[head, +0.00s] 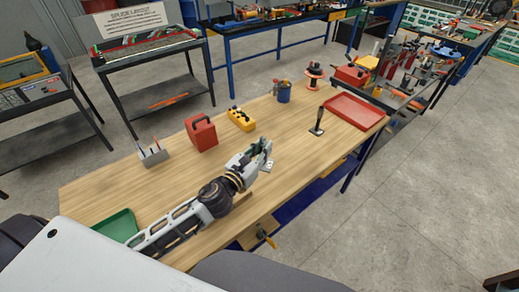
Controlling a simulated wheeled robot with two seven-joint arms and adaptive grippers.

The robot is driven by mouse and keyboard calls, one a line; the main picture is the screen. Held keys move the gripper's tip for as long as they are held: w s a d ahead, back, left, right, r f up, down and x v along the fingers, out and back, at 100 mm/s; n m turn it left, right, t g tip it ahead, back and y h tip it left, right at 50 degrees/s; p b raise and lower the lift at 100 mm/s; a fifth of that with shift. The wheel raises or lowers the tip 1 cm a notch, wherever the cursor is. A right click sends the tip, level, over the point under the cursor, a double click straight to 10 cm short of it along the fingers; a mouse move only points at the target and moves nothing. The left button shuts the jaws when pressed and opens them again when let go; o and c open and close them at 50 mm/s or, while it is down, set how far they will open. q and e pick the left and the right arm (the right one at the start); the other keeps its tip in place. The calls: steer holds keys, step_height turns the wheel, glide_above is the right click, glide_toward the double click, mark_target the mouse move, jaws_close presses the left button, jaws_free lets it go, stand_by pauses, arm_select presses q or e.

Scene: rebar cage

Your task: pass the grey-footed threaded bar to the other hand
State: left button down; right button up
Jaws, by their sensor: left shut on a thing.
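My left gripper (264,149) is over the middle of the wooden table and is shut on the grey-footed threaded bar. Only the bar's light grey foot plate (267,167) shows clearly, just below the fingers; the fingers hide most of the rod. I cannot tell whether the foot touches the table. My right gripper is not in view.
A dark upright piece with a flat foot (318,121) stands right of the gripper. A red tray (356,111), blue cup (284,94), yellow box (241,119), red case (201,133), grey holder (154,155) and green tray (118,226) surround clear wooden tabletop (290,150).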

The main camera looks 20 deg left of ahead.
arm_select(q)
steer(key=s+d+r+m+g+h, duration=0.3)
steer(key=d+r+h, duration=0.3)
steer(key=d+r, duration=0.3)
steer(key=shift+s+r+m+g+h, duration=0.2)
steer(key=shift+m+g+h, duration=0.1)
steer(key=shift+m, duration=0.6)
steer(key=shift+d, duration=0.1)
stand_by(0.4)
